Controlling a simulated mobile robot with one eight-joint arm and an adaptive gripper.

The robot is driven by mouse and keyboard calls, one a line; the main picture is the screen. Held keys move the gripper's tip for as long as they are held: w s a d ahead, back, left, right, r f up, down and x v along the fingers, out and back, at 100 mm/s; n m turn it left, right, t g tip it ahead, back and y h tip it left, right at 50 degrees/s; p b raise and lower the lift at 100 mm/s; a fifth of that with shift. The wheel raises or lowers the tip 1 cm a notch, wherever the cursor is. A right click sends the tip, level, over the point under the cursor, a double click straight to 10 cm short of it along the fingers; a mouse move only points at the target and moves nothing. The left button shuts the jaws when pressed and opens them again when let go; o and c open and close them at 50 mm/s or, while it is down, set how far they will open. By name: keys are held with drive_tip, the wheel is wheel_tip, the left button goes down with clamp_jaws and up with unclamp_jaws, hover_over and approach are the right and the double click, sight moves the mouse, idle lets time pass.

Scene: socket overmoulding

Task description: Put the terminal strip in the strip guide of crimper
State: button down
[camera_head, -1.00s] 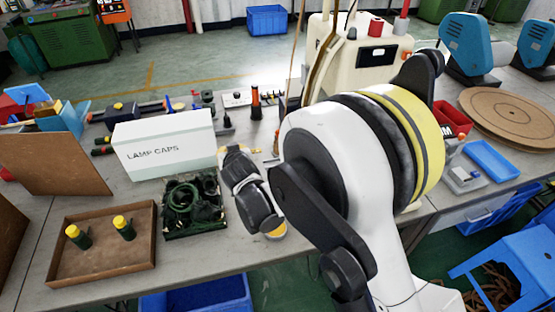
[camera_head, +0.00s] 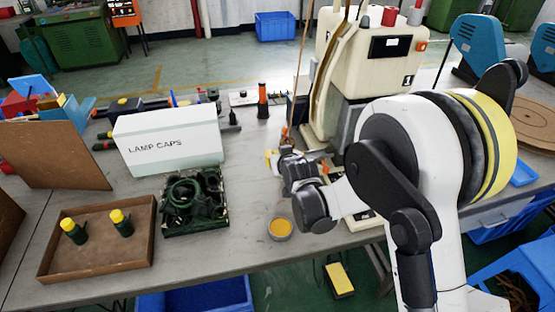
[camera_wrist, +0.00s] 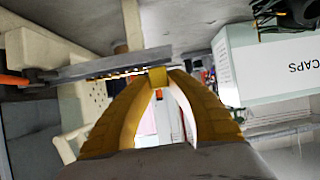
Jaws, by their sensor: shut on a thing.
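The crimper (camera_head: 372,72) is the cream machine marked 1 at the back right of the bench. A thin brown strip (camera_head: 300,75), which looks like the terminal strip, hangs at its left side down towards my gripper (camera_head: 273,158). In the wrist view my yellow gripper fingers (camera_wrist: 157,82) are shut on a small brass-coloured end (camera_wrist: 157,76). A grey metal bar (camera_wrist: 110,66) with a row of brass bits along its lower edge lies just left of the fingertips. It may be the strip guide; I cannot tell whether the strip sits in it.
The lamp caps box (camera_head: 168,140), a tray of dark green parts (camera_head: 194,203) and a brown tray (camera_head: 98,240) stand left of my gripper. A small orange-filled dish (camera_head: 280,229) is near the front edge. An orange-and-black part (camera_head: 262,103) stands behind.

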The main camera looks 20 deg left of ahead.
drive_tip(key=shift+w+d+f+b, duration=0.15)
drive_tip(key=shift+f+b, duration=0.15)
drive_tip(key=shift+f, duration=0.35)
drive_tip(key=shift+d+r, duration=0.1)
drive_tip(key=shift+r, duration=0.15)
drive_tip(key=shift+f, duration=0.2)
drive_tip(key=c, duration=1.4)
unclamp_jaws()
drive_tip(key=shift+o, duration=0.2)
drive_tip(key=shift+r, duration=0.1)
drive_tip(key=shift+r+p, duration=0.25)
drive_tip(key=shift+p, duration=0.05)
drive_tip(key=p+v, duration=0.3)
drive_tip(key=v, duration=0.9)
drive_tip(key=shift+f, duration=0.25)
